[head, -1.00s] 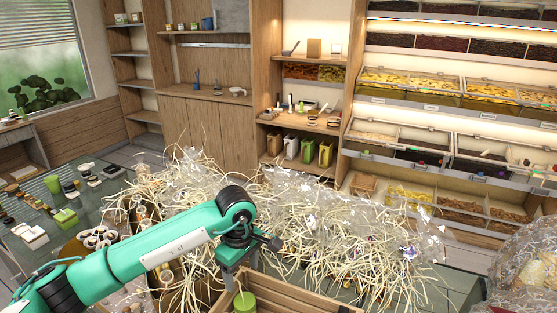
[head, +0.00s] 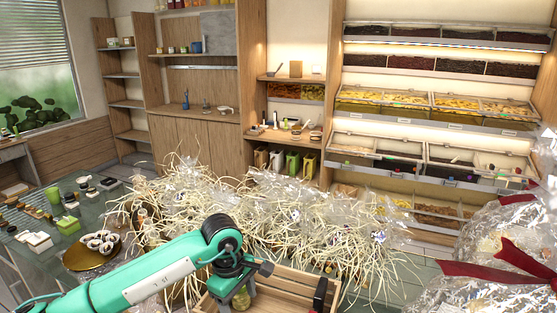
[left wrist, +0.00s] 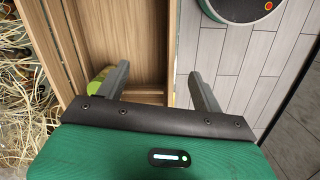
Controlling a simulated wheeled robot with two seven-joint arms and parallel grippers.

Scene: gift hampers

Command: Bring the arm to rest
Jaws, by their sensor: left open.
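My left arm reaches in from the left in the head view, and my left gripper (head: 236,278) points down at the near left part of a slatted wooden crate (head: 285,278). In the left wrist view its two fingers (left wrist: 162,88) are apart with nothing between them but a view of the crate's side wall and the floor. A yellow-green item (head: 241,298) is in the crate just below the gripper. It also shows in the left wrist view (left wrist: 96,88), partly behind one finger; I cannot tell whether they touch. My right gripper is not in view.
Clear-wrapped hampers with pale straw (head: 290,215) crowd the table behind the crate. A large wrapped hamper with a dark red ribbon (head: 500,270) stands at the right. A dark item (head: 319,294) stands at the crate's right. A round tray of cups (head: 88,258) lies left.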

